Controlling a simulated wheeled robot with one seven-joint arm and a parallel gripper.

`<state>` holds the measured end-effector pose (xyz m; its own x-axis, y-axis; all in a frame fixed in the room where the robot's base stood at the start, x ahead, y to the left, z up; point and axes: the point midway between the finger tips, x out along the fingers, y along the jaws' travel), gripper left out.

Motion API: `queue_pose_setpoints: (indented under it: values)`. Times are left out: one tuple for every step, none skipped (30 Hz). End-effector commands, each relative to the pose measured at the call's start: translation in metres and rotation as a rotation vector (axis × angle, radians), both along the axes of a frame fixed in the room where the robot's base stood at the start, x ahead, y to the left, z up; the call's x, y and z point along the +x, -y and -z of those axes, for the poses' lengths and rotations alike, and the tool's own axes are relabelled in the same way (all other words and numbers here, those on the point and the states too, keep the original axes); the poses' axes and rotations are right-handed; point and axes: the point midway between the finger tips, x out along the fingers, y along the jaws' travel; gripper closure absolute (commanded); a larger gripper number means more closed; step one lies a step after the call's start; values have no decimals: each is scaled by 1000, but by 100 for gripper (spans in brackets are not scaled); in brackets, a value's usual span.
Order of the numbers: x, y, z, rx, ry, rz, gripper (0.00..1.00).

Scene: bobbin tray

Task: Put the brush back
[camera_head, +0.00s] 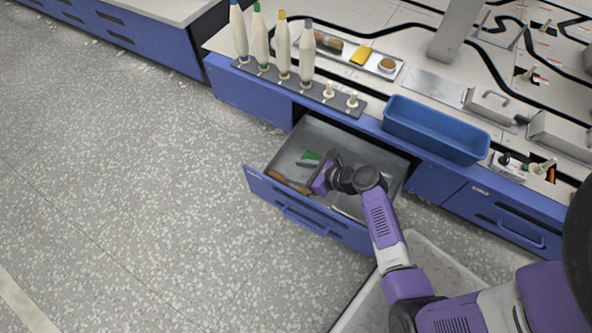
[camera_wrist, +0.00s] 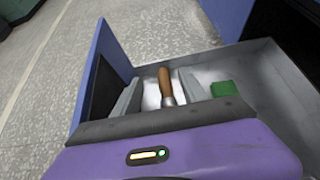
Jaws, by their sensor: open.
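A blue-fronted drawer (camera_head: 300,217) is pulled open under the workbench, and my gripper (camera_head: 312,178) is down inside it. In the wrist view my gripper (camera_wrist: 160,80) is open, with its two grey fingers apart. A wooden handle with a metal collar (camera_wrist: 165,84) lies between the fingers; it looks like the brush, but its far end is hidden by the gripper body. I cannot tell whether the fingers touch it. In the head view a brown wooden piece (camera_head: 289,182) shows along the drawer's front. A green item (camera_head: 309,156) lies deeper in the drawer, also in the wrist view (camera_wrist: 224,88).
On the bench, a metal tray (camera_head: 343,59) holds brown items and a yellow block (camera_head: 361,55). A blue bin (camera_head: 435,129) stands at the bench edge above the drawer. Several tall bobbins (camera_head: 282,48) stand on a dark rack to the left. The floor left of the drawer is clear.

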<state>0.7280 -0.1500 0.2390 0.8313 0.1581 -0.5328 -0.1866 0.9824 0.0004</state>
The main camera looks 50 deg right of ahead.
Motion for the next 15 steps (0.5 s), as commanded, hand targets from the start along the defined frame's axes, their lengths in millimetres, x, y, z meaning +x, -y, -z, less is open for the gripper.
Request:
queue_pose_setpoints:
  values:
    - [-7,1,-8,2,-1,2,50]
    - [-11,1,-11,2,-1,2,50]
    - [-18,3,-16,2,-1,2,50]
    - [-23,4,-20,2,0,2,50]
    - [-28,5,-24,3,-1,2,50]
    - [-36,6,-28,2,-1,2,50]
    - [-41,7,-32,2,-1,2,50]
    - [-46,8,-35,1,-1,2,50]
    - [-53,9,-39,1,-1,1,50]
    - [-58,10,-42,1,-1,1,50]
    - [-62,11,-45,1,-1,1,50]
    - [-68,12,-48,2,0,1,50]
    - [-72,13,-51,1,0,1,50]
    - [-76,14,-52,1,0,1,50]
    - [-80,15,-55,1,-1,1,50]
